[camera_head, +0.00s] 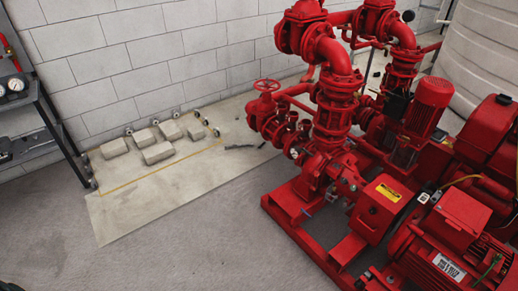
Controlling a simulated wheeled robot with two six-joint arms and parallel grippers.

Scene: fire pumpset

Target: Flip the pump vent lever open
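The red fire pumpset (335,150) stands on a red base frame in the right half of the head view. Its pump body (318,168) is at the frame's left end, below a tall stack of pipes and valves. Several small fittings show on the pump body, one with a small bluish piece (307,212) low on its front. They are too small for me to tell which one is the vent lever or how it is set. Neither of my grippers shows in this view.
A red handwheel (266,86) sticks out left of the pipes. Grey blocks (158,152) lie on a pale floor slab (190,185) by the white block wall. A dark shelf rack (50,110) with gauges stands far left. The grey floor in front is clear.

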